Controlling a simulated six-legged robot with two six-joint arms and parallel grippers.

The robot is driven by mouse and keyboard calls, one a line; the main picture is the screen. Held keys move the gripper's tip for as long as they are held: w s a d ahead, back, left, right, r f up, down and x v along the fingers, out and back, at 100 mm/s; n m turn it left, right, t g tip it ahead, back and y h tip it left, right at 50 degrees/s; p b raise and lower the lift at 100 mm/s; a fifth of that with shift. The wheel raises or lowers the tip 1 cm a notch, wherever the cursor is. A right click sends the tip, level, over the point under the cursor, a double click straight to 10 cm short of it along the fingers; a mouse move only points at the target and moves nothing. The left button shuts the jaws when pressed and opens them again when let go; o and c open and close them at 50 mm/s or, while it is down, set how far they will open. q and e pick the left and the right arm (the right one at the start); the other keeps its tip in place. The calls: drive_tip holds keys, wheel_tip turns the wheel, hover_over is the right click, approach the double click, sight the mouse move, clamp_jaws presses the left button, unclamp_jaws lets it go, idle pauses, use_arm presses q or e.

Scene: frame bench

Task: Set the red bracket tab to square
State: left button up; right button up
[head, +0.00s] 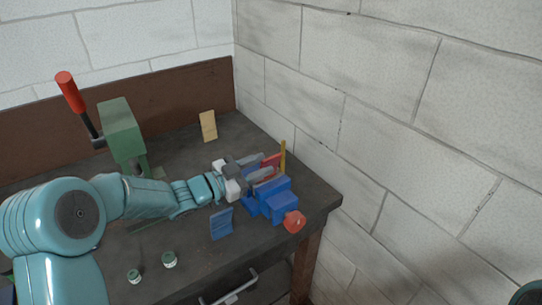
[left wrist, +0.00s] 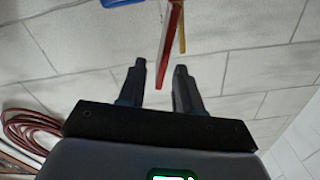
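The red bracket tab (head: 270,160) stands upright at the right side of the bench, beside a thin yellow upright (head: 283,157). My left gripper (head: 262,167) reaches it from the left, just above the blue clamp block (head: 272,199). In the left wrist view the red tab (left wrist: 171,40) runs down between the two fingers of my left gripper (left wrist: 160,64), with a gap on each side. The fingers are apart and the tab looks slightly slanted against them. The yellow upright (left wrist: 182,32) shows just right of the tab. The tab's base is hidden. My right gripper is out of view.
A red knob (head: 294,222) sits on the blue block near the bench's front edge. A blue plate (head: 221,223), a tan block (head: 208,126), two small jars (head: 169,260) and a green press (head: 122,135) with a red handle stand around. A brick wall closes the right side.

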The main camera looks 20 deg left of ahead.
sight(272, 161)
use_arm(q)
drive_tip(key=x, duration=0.4)
drive_tip(key=shift+p, duration=0.35)
drive_tip(key=shift+s, duration=0.1)
clamp_jaws()
drive_tip(key=shift+w+a+r+n+p, duration=0.3)
drive_tip(key=shift+w+a+n+p, duration=0.15)
drive_tip(key=shift+n+p, duration=0.4)
drive_tip(key=shift+w+a+f+n+p, duration=0.15)
drive_tip(key=shift+a+n+p, duration=0.1)
drive_tip(key=shift+n, duration=0.3)
drive_tip(key=shift+w+a+r+n+p, duration=0.1)
drive_tip(key=shift+w+a+n+p, duration=0.1)
drive_tip(key=shift+n, duration=0.3)
drive_tip(key=shift+f, duration=0.1)
unclamp_jaws()
